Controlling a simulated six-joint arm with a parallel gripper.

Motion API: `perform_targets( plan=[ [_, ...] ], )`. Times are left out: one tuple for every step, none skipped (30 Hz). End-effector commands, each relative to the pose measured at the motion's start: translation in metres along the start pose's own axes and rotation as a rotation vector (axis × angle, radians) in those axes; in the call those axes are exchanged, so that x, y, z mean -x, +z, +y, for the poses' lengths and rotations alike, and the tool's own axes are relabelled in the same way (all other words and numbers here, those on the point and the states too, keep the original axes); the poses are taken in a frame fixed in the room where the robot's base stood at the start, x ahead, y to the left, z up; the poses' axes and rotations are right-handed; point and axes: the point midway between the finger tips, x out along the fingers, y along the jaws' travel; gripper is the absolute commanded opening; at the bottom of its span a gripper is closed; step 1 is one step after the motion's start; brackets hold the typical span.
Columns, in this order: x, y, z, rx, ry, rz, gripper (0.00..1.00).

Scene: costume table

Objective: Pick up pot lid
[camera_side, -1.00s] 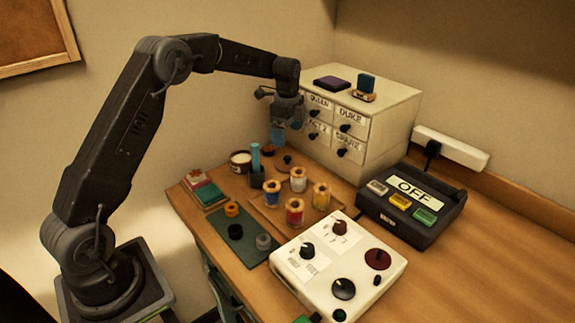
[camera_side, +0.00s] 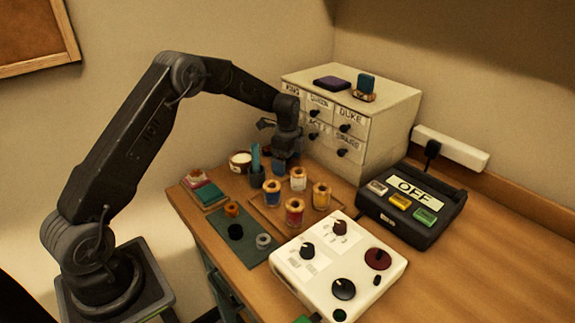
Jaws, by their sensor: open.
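My gripper (camera_side: 279,167) points down, low over the table behind the thread spools and close to the front of the drawer cabinet. Its jaws are open. The dark round pot lid, seen lying on the table in the earlier picture, is now hidden by the gripper at the same spot. I cannot tell whether the jaws touch the lid or stand around it. An open round pot (camera_side: 240,161) with pale contents stands to the left of the gripper, apart from it.
A dark cup (camera_side: 257,175) with a teal item stands just left of the gripper. Several spools (camera_side: 295,212) stand on a wooden tray in front. The drawer cabinet (camera_side: 372,135) rises close on the right. A white control box (camera_side: 338,265) lies nearer; bare table (camera_side: 480,260) is at right.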

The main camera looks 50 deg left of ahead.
Motion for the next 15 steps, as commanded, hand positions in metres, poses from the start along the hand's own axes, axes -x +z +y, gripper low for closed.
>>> perform_targets(
  plan=[
    [0.0001,0.0,0.0,0.0,0.0,0.0,1.0],
    [0.0001,0.0,0.0,0.0,0.0,0.0,0.97],
    [0.0002,0.0,0.0,0.0,0.0,0.0,0.93],
    [0.0002,0.0,0.0,0.0,0.0,0.0,0.9],
    [0.0003,0.0,0.0,0.0,0.0,0.0,0.88],
    [0.0003,0.0,0.0,0.0,0.0,0.0,0.84],
    [0.0003,0.0,0.0,0.0,0.0,0.0,0.81],
    [0.0004,0.0,0.0,0.0,0.0,0.0,0.78],
    [0.0004,0.0,0.0,0.0,0.0,0.0,0.74],
    [0.0004,0.0,0.0,0.0,0.0,0.0,0.71],
    [0.0004,0.0,0.0,0.0,0.0,0.0,0.68],
    [0.0004,0.0,0.0,0.0,0.0,0.0,0.65],
    [0.0005,0.0,0.0,0.0,0.0,0.0,0.62],
    [0.0005,0.0,0.0,0.0,0.0,0.0,0.59],
    [0.0005,0.0,0.0,0.0,0.0,0.0,0.55]
  ],
)
